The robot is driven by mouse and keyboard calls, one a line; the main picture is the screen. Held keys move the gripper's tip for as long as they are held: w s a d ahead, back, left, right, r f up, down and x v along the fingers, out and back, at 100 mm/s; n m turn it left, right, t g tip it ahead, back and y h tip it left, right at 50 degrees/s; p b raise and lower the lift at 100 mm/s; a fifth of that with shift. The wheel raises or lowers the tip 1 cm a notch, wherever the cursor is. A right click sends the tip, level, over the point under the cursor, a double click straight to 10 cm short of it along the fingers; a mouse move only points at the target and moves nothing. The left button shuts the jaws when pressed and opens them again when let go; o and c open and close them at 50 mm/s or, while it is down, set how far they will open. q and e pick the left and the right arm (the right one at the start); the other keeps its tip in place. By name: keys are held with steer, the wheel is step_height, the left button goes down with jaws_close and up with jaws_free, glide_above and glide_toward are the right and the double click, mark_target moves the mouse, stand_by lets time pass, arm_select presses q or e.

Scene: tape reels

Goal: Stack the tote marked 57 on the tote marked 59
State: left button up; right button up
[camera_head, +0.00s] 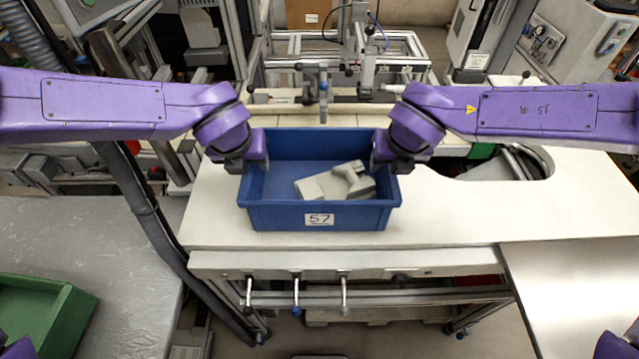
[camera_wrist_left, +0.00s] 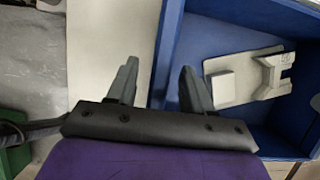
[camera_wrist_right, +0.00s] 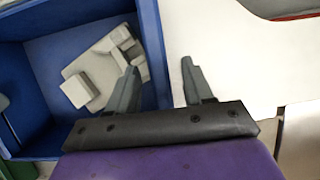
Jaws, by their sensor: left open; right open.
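The blue tote marked 57 (camera_head: 280,216) stands upright on the white bench top in the head view. A grey-white moulded part (camera_head: 335,183) lies inside it. My left gripper (camera_head: 250,168) is open at the tote's left wall; in the left wrist view its fingers (camera_wrist_left: 158,85) stand on either side of that wall. My right gripper (camera_head: 392,163) is open at the right wall; in the right wrist view its fingers (camera_wrist_right: 158,85) also stand on either side of the wall. I see no number 59 in any view.
A green tote (camera_head: 72,318) sits on the grey table (camera_head: 130,255) at lower left, partly cut off, with no number visible. The white bench (camera_head: 460,218) is clear right of the blue tote, with a cut-out holding metal parts behind. Frames and machines stand behind.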

arm_select(q)
steer(key=shift+w+f, duration=0.4)
steer(key=shift+f, duration=0.15)
arm_select(e)
steer(key=shift+w+f, duration=0.4)
steer(key=shift+f, duration=0.15)
arm_select(q)
steer(key=shift+s+r, duration=0.1)
steer(key=shift+s, duration=0.05)
steer(key=c, duration=0.7)
arm_select(e)
steer(key=shift+s+r, duration=0.1)
steer(key=shift+s, duration=0.05)
steer(key=c, duration=0.7)
arm_select(q)
jaws_close()
arm_select(e)
jaws_close()
